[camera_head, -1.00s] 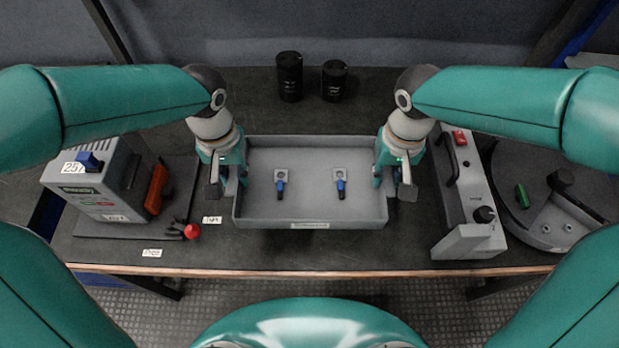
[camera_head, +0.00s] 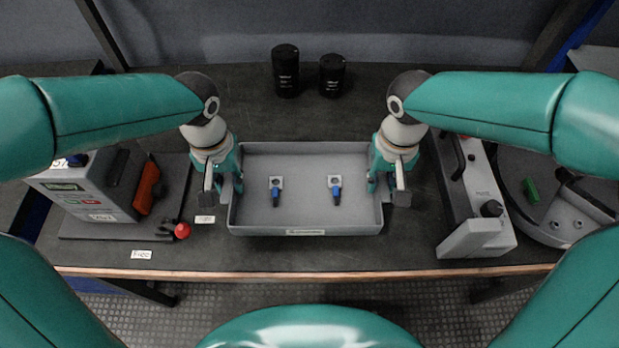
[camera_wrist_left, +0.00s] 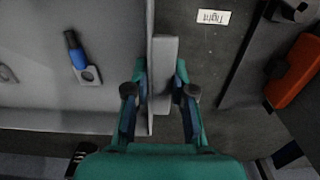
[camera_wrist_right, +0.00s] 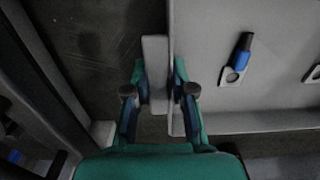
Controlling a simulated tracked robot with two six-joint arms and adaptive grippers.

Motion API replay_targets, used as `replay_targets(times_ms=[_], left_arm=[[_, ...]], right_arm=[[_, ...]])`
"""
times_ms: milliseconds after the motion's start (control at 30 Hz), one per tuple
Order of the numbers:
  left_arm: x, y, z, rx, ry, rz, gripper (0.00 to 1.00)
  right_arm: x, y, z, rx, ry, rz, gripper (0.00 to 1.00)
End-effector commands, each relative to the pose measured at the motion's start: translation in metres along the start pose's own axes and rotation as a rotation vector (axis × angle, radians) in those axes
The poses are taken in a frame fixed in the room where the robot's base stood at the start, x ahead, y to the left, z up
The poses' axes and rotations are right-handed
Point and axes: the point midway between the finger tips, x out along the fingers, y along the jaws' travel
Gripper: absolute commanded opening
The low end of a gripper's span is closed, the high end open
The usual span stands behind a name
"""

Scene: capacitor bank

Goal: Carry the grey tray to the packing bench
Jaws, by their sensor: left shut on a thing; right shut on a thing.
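The grey tray (camera_head: 306,212) is in the middle of the head view, level, over the dark bench top (camera_head: 330,258). Two small pieces with blue handles, left (camera_head: 276,193) and right (camera_head: 335,190), lie inside it. My left gripper (camera_head: 221,186) is shut on the tray's left side, and my right gripper (camera_head: 386,186) is shut on its right side. Both wrist views show the fingers around the tray's edge, the left (camera_wrist_left: 160,93) and the right (camera_wrist_right: 159,92). I cannot tell whether the tray's underside touches the bench.
Two black cylinders (camera_head: 285,70) (camera_head: 332,75) stand behind the tray. A grey box device (camera_head: 95,185) and red knob (camera_head: 182,231) are at left. A grey device with a handle (camera_head: 480,205) and a round grey fixture (camera_head: 560,225) are at right. Small white labels lie at left.

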Motion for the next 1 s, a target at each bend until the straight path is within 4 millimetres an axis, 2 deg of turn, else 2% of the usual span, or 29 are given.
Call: replay_targets(times_ms=[367, 967, 1000], left_arm=[[0.011, -0.003, 0.000, 0.000, -0.001, -0.007, 0.00], [0.051, -0.003, 0.000, 0.001, -0.001, -0.007, 0.00], [0.049, -0.003, 0.000, 0.001, -0.001, -0.007, 0.27]], right_arm=[[0.011, 0.002, 0.000, -0.001, -0.002, 0.007, 0.00], [0.051, 0.003, 0.000, 0.000, -0.002, 0.007, 0.00], [0.050, 0.003, 0.001, -0.001, -0.003, 0.007, 0.27]])
